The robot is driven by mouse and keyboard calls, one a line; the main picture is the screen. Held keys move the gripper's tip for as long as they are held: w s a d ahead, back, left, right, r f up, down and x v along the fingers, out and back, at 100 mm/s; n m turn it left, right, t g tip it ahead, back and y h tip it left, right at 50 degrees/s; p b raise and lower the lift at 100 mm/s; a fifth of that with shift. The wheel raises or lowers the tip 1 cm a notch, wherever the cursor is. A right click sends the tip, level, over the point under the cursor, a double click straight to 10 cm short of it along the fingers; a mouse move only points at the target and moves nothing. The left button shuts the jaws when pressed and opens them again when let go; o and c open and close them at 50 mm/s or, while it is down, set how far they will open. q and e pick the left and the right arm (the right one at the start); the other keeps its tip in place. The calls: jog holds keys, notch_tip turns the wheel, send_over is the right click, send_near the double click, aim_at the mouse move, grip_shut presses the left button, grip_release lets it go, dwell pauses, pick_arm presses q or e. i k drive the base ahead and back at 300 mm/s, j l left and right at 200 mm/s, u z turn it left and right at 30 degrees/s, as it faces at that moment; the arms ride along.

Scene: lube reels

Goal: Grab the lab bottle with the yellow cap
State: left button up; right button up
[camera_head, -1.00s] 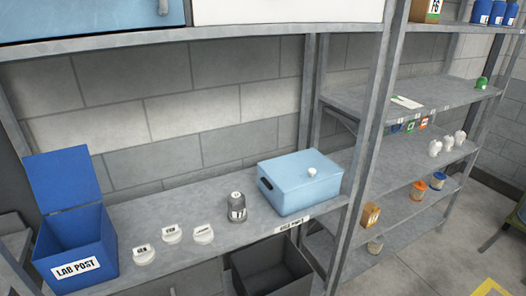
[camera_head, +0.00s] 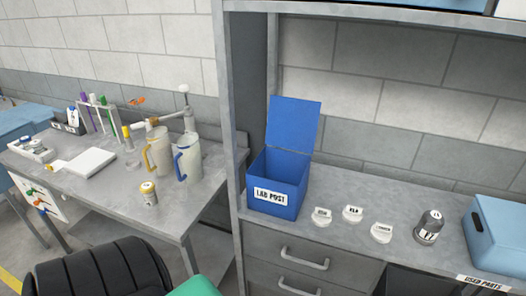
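A small bottle with a yellow cap (camera_head: 149,194) stands upright near the front edge of the grey workbench on the left, with a pale label band around it. A slim tube-like item with a yellow top (camera_head: 127,133) stands further back by the rack; I cannot tell exactly what it is. Neither of my grippers shows in this view.
Two jugs (camera_head: 187,160) stand just behind the small bottle. A white pad (camera_head: 91,162) and tube rack (camera_head: 98,119) lie further left. A black seat (camera_head: 95,268) stands in front. The shelf at right bears a blue LAB POST box (camera_head: 275,197) and several white-lidded items.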

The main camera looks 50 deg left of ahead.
aim_at(150, 199)
jog(key=u, duration=1.35)
